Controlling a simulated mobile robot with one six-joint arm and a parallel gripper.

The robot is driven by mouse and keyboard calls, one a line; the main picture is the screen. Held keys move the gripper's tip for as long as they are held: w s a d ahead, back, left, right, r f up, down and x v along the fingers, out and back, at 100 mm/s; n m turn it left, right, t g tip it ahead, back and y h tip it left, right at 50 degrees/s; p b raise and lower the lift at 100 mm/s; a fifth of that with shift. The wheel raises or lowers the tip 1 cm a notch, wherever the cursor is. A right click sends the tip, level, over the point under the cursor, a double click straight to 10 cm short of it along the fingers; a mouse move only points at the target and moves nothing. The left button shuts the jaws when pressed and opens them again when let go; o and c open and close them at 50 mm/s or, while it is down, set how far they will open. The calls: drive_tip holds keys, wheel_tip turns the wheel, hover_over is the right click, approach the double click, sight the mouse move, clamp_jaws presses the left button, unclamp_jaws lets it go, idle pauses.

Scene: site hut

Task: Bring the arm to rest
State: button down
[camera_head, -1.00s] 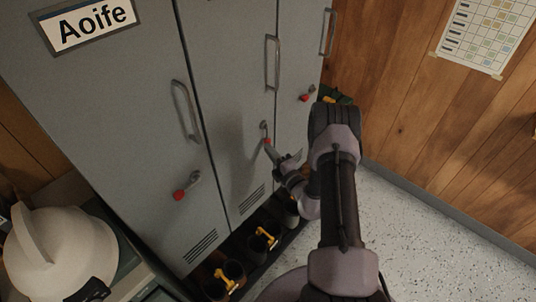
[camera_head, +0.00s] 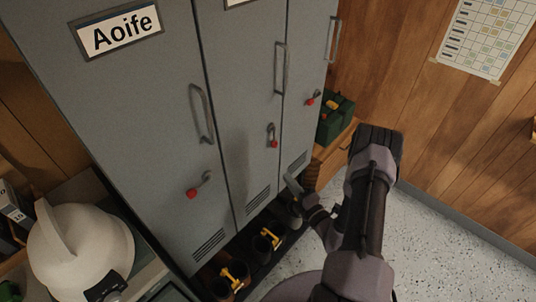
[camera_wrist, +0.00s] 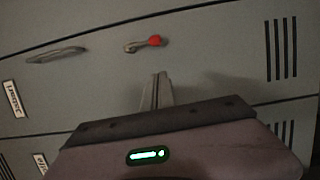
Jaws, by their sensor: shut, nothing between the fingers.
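My arm reaches in from the lower right of the head view. My gripper (camera_head: 290,183) is small and partly hidden behind my arm there, low in front of the grey lockers. In the wrist view my gripper (camera_wrist: 160,78) has its fingers together, with nothing between them. They point towards the middle locker door (camera_wrist: 215,45), apart from its red-knobbed latch (camera_wrist: 154,41). In the head view that latch (camera_head: 272,140) is above and left of the gripper.
The left locker door (camera_head: 145,110) is labelled Aoife; all three doors look shut. Boots (camera_head: 263,244) stand on a dark low ledge below. A white helmet (camera_head: 75,245) is at lower left. A green box (camera_head: 335,118) sits beyond the lockers. Speckled floor (camera_head: 440,225) is clear at right.

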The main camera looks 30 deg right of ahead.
drive_tip(key=a+r+n+g+y+b, duration=0.1)
drive_tip(key=a+r+n+g+y, duration=0.7)
drive_tip(key=a+r+n+y, duration=0.9)
drive_tip(key=s+a+r+n+g+h+b, duration=0.1)
drive_tip(key=s+a+r+n+g+h, duration=0.4)
drive_tip(key=s+n, duration=0.4)
drive_tip(key=s+a+r+n+g+h, duration=0.2)
drive_tip(key=s+a+n+g+h, duration=0.25)
drive_tip(key=s+a+n, duration=0.55)
drive_tip(key=d+r+n+t+h, duration=0.4)
drive_tip(key=d+n, duration=0.5)
drive_tip(key=n, duration=0.3)
drive_tip(key=shift+s+r+n+t+h+b, duration=0.4)
drive_tip(key=shift+t+h, duration=0.15)
drive_tip(key=shift+h, duration=0.7)
